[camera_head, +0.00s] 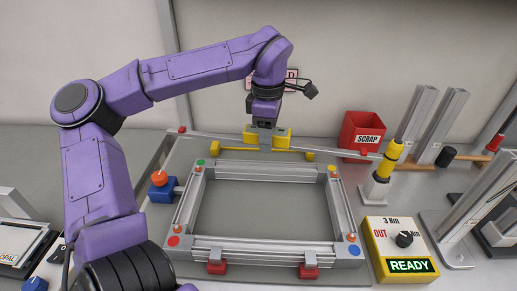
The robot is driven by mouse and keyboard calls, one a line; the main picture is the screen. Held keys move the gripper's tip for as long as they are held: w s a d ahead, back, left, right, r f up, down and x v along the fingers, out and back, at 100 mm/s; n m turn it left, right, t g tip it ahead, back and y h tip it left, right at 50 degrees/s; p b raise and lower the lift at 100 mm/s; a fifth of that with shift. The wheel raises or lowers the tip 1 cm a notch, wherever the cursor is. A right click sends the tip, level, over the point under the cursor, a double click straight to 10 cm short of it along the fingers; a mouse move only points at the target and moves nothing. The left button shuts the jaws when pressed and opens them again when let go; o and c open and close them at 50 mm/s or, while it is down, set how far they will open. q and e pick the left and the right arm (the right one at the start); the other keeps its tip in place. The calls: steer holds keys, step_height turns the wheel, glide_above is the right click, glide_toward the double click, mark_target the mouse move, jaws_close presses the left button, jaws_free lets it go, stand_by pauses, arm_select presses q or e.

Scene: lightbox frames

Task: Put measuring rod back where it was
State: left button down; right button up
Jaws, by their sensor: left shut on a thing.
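The measuring rod is a long thin grey bar (218,135) with a red tip at its left end (182,129) and a red tip near the scrap bin. It has a yellow middle part (283,137). My left gripper (265,146) points down and is shut on this middle part, behind the metal frame. The rod lies nearly level, slanting down slightly to the right. Just below it is a yellow bar with yellow end blocks (232,149). I cannot tell whether the rod touches anything below. My right gripper is not in view.
A grey metal frame (265,168) with coloured corner dots fills the middle, red clamps in front. A red SCRAP bin (361,130) stands back right. A yellow READY box (405,249) is front right; metal profiles stand far right.

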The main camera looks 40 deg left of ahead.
arm_select(q)
steer(key=shift+w+a+r+n, duration=0.3)
steer(key=shift+a+n, duration=0.1)
steer(key=shift+n, duration=0.4)
steer(key=shift+g, duration=0.3)
steer(key=w+a+f+p, duration=0.1)
steer(key=w+a+f, duration=0.3)
steer(key=w+a+f+p, duration=0.2)
steer(key=w+a+f, duration=0.1)
steer(key=f, duration=0.2)
steer(key=w+a+f+p, duration=0.1)
steer(key=w+a+f, duration=0.3)
steer(key=shift+w+a+f, duration=0.35)
steer(key=shift+f, duration=0.35)
steer(key=shift+w+f, duration=0.1)
steer(key=shift+w, duration=0.1)
steer(key=shift+f, duration=0.1)
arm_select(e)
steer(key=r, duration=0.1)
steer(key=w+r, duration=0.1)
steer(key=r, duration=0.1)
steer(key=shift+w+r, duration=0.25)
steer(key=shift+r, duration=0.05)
